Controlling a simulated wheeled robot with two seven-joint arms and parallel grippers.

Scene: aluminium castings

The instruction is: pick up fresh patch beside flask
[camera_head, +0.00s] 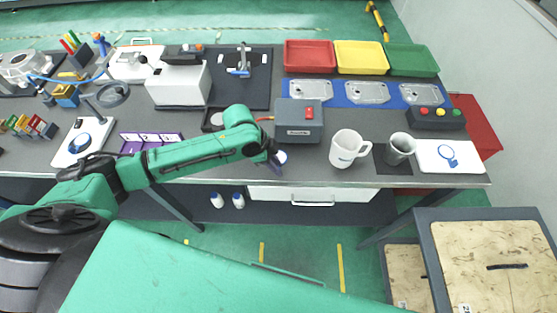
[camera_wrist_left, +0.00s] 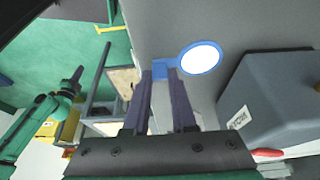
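A white round patch with a blue rim and blue tab (camera_wrist_left: 200,58) shows in the left wrist view. Its white disc (camera_head: 281,157) is near the table's front edge in the head view, just in front of the grey box. My left gripper (camera_wrist_left: 161,72) has its two dark fingers close together on either side of the blue tab, with the tab filling the gap. It is partly hidden by my arm in the head view (camera_head: 275,165). I cannot tell whether the patch touches the table. No thing is clearly a flask.
The grey box (camera_head: 299,121) with a red switch stands right behind my left gripper. A white mug (camera_head: 347,149) and a metal cup (camera_head: 400,149) stand to the right. A white plate (camera_head: 463,166) bears another blue ring shape. Red, yellow and green trays (camera_head: 361,71) line the back.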

